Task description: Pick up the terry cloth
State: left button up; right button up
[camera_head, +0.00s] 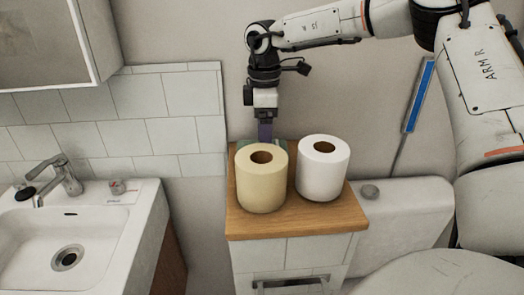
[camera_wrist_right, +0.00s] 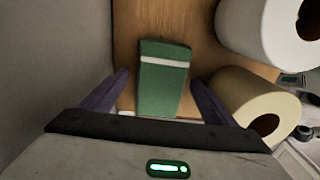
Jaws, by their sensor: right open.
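A folded green cloth with a white stripe, the terry cloth (camera_wrist_right: 162,88), lies on the wooden cabinet top in the right wrist view. In the head view it is mostly hidden behind the cream paper roll, with a bit of green showing beside the gripper. My right gripper (camera_head: 265,134) points down over the back of the cabinet top. In the right wrist view the open fingers of my right gripper (camera_wrist_right: 158,98) stand on either side of the cloth, with nothing held between them. I cannot tell whether they touch it. My left gripper is not in view.
A cream paper roll (camera_head: 262,188) and a white paper roll (camera_head: 322,178) stand on the wooden top (camera_head: 295,222), close in front of and beside the right gripper. The wall is close behind. A sink (camera_head: 75,235) is at left, a toilet tank (camera_head: 410,205) at right.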

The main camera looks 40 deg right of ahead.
jog(key=c, duration=1.1)
notch_tip(320, 180, up, 10)
jog(key=shift+r, duration=0.1)
